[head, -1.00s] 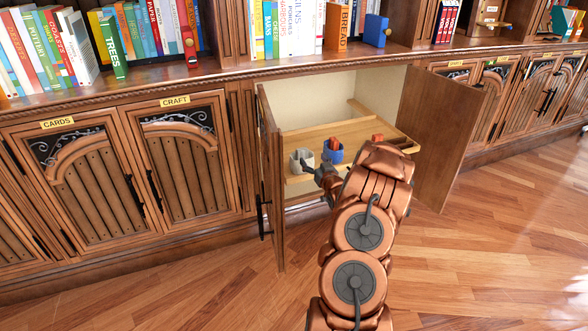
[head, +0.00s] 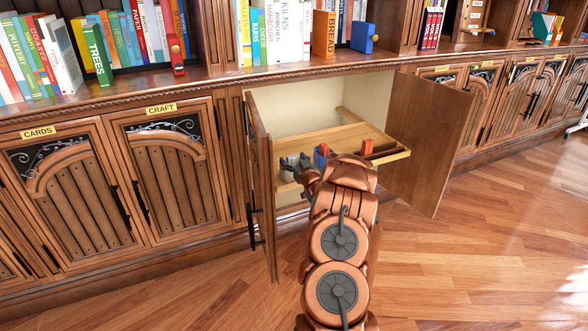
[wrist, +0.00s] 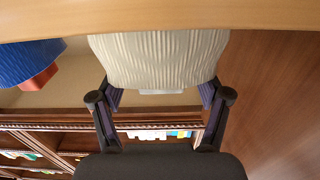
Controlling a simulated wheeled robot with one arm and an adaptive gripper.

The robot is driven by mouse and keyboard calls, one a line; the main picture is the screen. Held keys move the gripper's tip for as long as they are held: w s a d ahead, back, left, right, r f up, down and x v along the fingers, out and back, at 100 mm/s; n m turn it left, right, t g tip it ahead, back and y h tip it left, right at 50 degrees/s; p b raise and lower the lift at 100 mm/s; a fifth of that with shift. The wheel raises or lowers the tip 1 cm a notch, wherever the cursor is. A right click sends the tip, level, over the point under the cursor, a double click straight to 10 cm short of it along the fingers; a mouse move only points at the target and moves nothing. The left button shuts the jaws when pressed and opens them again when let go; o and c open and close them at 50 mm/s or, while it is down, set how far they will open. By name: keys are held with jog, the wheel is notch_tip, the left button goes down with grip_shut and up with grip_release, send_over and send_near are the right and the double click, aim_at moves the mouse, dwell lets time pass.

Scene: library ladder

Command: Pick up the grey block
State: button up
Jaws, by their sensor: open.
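A pale ribbed cup (wrist: 158,58) fills the upper middle of the wrist view, which looks upside down. A small pale grey piece (wrist: 160,91) shows just past its rim, probably the grey block's end; the rest is hidden in the cup. My gripper (wrist: 160,98) is open, one finger on each side of that end, with nothing clearly held. Contact cannot be told. In the head view, my gripper (head: 308,174) is at the pale cup (head: 289,168) and partly covers it. The grey block cannot be made out there.
The cups stand on a pulled-out wooden tray (head: 345,136) between open cabinet doors (head: 432,142). A blue cup (head: 320,160) with an orange-red block (head: 324,150) stands beside the pale cup. Another orange-red block (head: 367,147) is farther right. The left door (head: 262,190) stands close to my arm.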

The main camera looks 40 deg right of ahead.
jog(key=shift+w+d, duration=0.1)
jog(key=shift+w, duration=0.25)
jog(key=shift+c, duration=0.4)
jog(key=c, duration=1.3)
jog(key=shift+r, duration=0.15)
